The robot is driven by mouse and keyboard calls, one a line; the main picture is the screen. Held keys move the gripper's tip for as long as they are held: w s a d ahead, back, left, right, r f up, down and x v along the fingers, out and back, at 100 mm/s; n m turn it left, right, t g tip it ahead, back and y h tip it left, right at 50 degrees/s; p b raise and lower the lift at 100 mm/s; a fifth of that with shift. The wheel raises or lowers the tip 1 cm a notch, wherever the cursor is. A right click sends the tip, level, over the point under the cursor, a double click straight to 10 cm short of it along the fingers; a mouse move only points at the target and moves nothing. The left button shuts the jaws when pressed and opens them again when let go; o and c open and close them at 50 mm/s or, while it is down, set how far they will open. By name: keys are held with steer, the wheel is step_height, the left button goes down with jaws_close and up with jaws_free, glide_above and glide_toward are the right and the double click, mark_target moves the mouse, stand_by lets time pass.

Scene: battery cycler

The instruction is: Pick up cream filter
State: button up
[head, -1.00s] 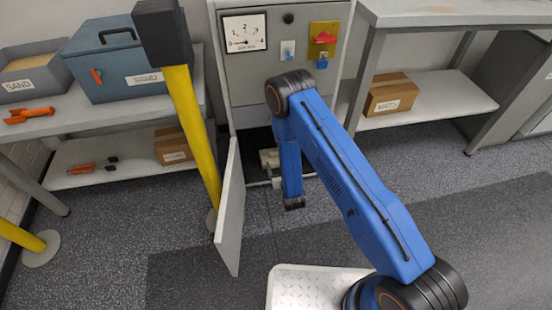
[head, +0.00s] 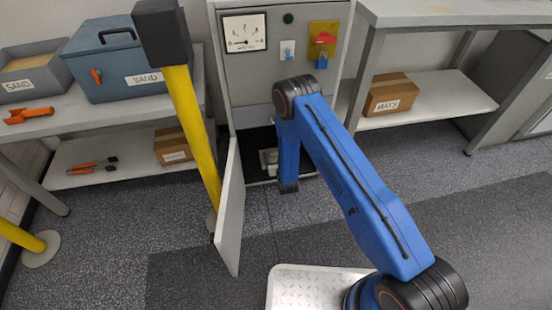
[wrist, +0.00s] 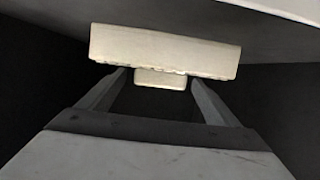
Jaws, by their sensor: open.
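The cream filter (wrist: 165,50) is a pale block with a small tab on its near side, seen close up in the wrist view. My gripper (wrist: 162,78) is open. Its two fingers reach toward the filter, with the tab lying between the fingertips. Whether the fingers touch the filter cannot be told. In the head view a small pale part shows low in the cabinet opening beside my arm, and my arm hides much of that opening and the gripper.
The grey cabinet (head: 262,75) has a gauge and switches above a dark lower opening. Its door (head: 229,215) stands open on the left. A yellow post (head: 192,120) stands beside the door.

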steer(key=shift+c, duration=0.3)
steer(key=c, duration=1.3)
steer(key=shift+r, duration=0.1)
